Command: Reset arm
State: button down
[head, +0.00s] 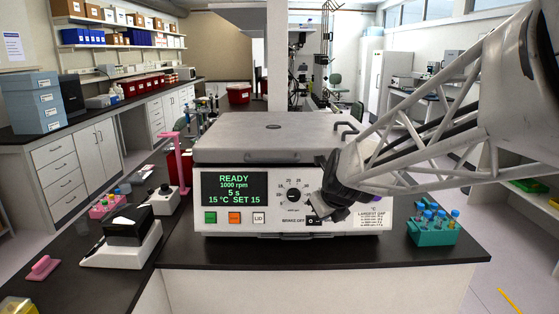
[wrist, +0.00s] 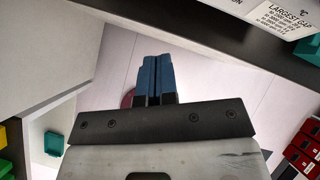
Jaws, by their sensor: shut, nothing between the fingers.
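My gripper (head: 322,204) is in front of the lower right part of the centrifuge's front panel, with my arm reaching in from the right. In the wrist view its two blue fingers (wrist: 155,78) are together with nothing between them. The floor shows beyond them. The centrifuge (head: 222,155) stands on the black counter with its lid (head: 270,135) down. Its display (head: 234,188) reads READY, 1000 rpm, 5 s, 15 °C SET 15. My gripper hides part of the panel right of the dial (head: 294,195); I cannot tell whether it touches the panel.
A teal tube rack (head: 432,232) with several capped tubes stands right of the centrifuge. Left of it are a pink rack (head: 105,207), a black and white device (head: 125,235) and a pink stand (head: 178,165). The counter's front strip (head: 300,252) is clear.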

jog(key=s+d+f+n+g+h, duration=0.1)
jog(key=s+d+n+g, duration=0.1)
jog(key=s+n, duration=1.3)
jog(key=s+d+f+n+g+h, duration=0.1)
jog(key=s+d+n, duration=0.4)
jog(key=s+n, duration=1)
jog(key=shift+d+f+g, duration=0.15)
jog(key=shift+g, duration=0.45)
